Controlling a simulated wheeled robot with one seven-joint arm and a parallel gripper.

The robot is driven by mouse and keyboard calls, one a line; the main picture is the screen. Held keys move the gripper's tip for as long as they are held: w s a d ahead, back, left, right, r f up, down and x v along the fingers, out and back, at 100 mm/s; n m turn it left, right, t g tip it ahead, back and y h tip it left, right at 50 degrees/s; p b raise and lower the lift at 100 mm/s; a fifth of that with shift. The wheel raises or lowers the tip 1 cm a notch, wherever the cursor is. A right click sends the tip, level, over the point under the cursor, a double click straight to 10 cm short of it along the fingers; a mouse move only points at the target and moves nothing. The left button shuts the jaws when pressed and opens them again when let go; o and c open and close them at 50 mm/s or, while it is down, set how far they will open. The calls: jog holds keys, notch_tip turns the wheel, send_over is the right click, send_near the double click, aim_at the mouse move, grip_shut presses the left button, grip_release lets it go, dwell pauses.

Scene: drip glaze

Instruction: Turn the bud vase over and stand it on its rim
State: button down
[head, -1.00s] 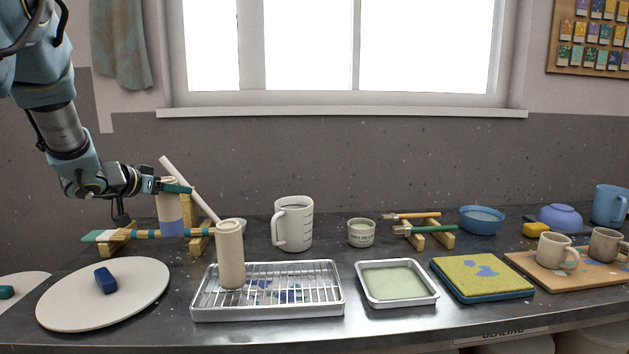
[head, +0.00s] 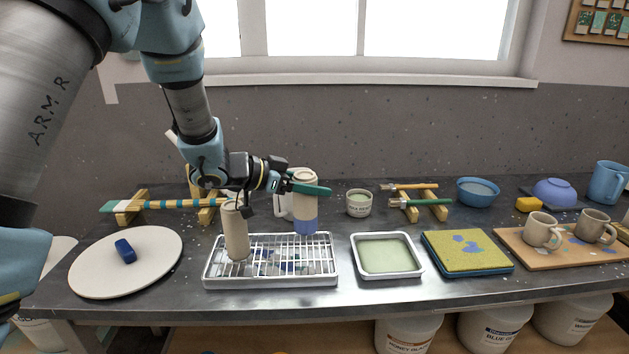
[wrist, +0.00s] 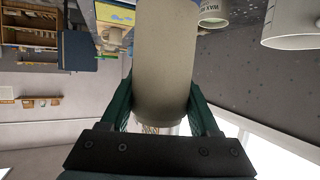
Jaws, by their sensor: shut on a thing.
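The bud vase (head: 305,207), a cylinder with a beige upper part and a blue lower band, is held upright by my gripper (head: 308,188). The green fingers close around its upper beige part. In the wrist view, the beige body (wrist: 165,60) fills the space between the two green fingers of my gripper (wrist: 160,100). Its blue end is at the lower side in the head view, over the back right part of the wire rack tray (head: 272,281). I cannot tell whether it touches the rack.
A plain beige cylinder (head: 235,230) stands on the rack's left part, close to my gripper. A measuring jug (head: 283,206) is behind the vase. A glaze tray (head: 388,255) is to the right, a round white board (head: 128,275) to the left. The rack's middle is free.

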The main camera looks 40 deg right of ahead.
jog(key=shift+w+a+r, duration=0.1)
jog(key=shift+a, duration=0.05)
notch_tip(320, 180, down, 6)
jog(key=b, duration=0.3)
dwell(0.6)
jog(key=shift+f, duration=0.55)
dwell(1.0)
jog(key=shift+c, duration=0.2)
grip_release()
jog(key=shift+a, duration=0.1)
